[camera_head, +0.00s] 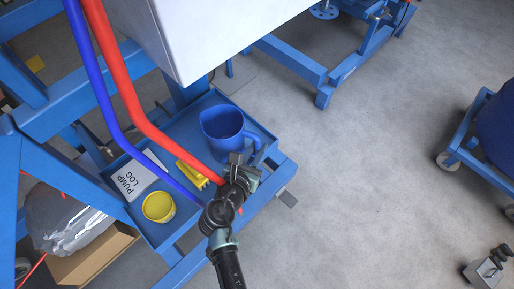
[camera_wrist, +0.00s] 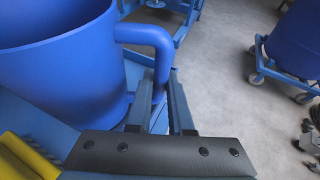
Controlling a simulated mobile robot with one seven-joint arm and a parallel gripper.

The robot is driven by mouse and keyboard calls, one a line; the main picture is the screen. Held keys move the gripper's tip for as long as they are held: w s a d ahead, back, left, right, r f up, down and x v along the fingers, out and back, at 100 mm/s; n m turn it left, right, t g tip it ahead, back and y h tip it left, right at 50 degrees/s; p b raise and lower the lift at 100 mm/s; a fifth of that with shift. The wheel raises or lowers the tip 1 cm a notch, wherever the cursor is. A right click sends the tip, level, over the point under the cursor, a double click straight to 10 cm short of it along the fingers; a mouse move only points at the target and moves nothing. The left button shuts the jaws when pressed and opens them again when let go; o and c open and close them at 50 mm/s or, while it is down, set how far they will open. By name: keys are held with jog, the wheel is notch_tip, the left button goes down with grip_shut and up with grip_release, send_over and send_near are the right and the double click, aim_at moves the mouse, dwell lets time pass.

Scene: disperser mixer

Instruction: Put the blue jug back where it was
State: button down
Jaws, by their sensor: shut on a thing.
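The blue jug (camera_head: 222,128) is upright at the back right of the blue tray (camera_head: 180,128), with its open top showing. In the wrist view the jug (camera_wrist: 60,75) fills the left side, and its handle (camera_wrist: 148,34) comes down between the fingers. My gripper (camera_head: 245,160) is at the jug's handle side; in the wrist view its fingers (camera_wrist: 160,100) are shut on the handle. Whether the jug's base touches the tray is hidden.
A pump log (camera_head: 137,177), a yellow tub (camera_head: 158,207) and a yellow object (camera_head: 192,174) lie on the tray. Red (camera_head: 130,95) and blue (camera_head: 98,80) hoses cross above it. A white cabinet (camera_head: 215,35) hangs behind. The grey floor to the right is mostly free.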

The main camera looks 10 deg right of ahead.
jog(key=shift+f, duration=0.45)
jog(key=c, duration=0.8)
grip_release()
jog(key=shift+r, duration=0.55)
jog(key=p+v, duration=0.2)
jog(key=v, duration=1)
jog(key=shift+f, duration=0.1)
jog(key=shift+s, duration=0.1)
